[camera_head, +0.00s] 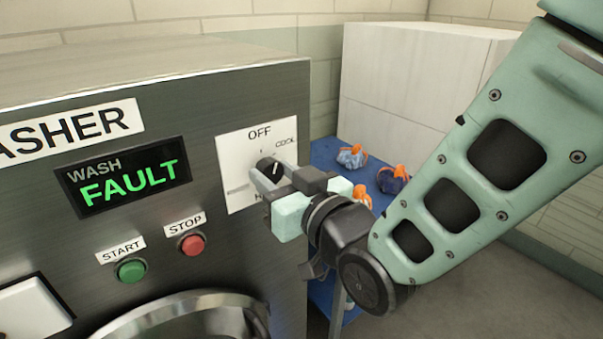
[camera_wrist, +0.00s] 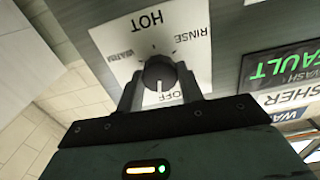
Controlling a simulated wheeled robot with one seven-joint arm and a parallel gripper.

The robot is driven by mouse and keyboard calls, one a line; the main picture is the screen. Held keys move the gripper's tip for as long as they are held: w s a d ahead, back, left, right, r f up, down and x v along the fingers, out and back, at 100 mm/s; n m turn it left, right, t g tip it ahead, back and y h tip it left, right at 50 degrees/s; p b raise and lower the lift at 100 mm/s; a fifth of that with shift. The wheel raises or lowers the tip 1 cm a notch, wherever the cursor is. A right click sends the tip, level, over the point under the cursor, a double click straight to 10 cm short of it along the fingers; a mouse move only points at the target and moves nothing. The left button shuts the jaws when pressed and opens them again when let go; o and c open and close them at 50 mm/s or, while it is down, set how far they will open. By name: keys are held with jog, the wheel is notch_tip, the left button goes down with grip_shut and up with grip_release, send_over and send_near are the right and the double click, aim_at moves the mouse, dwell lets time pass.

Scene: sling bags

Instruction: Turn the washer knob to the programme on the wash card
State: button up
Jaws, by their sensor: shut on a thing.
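The washer knob (camera_head: 267,166) is dark and round, on a white dial plate (camera_head: 233,163) on the washer's steel front. It also shows in the wrist view (camera_wrist: 157,71), upside down. Its white pointer line faces the OFF mark. HOT, WARM and RINSE are readable there, and COOL in the head view. My gripper (camera_head: 273,177) is shut on the knob, with one finger on each side of it in the wrist view (camera_wrist: 160,82). The fingers hide part of the dial. I cannot make out a readable wash card.
The washer display (camera_head: 123,177) reads WASH FAULT. A green START button (camera_head: 132,271) and a red STOP button (camera_head: 193,244) sit below it. Right of the washer, small blue and orange bags (camera_head: 352,157) lie on a blue surface (camera_head: 325,151) before a white block (camera_head: 400,90).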

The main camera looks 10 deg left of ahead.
jog(key=m+b, duration=0.4)
jog(key=b, duration=0.1)
jog(key=shift+d+f+m, duration=0.1)
jog(key=shift+f+m, duration=0.2)
jog(key=m+b, duration=0.3)
jog(key=shift+r+m+b, duration=0.15)
jog(key=shift+m+b, duration=0.15)
jog(key=o, duration=1)
jog(key=shift+r, duration=0.1)
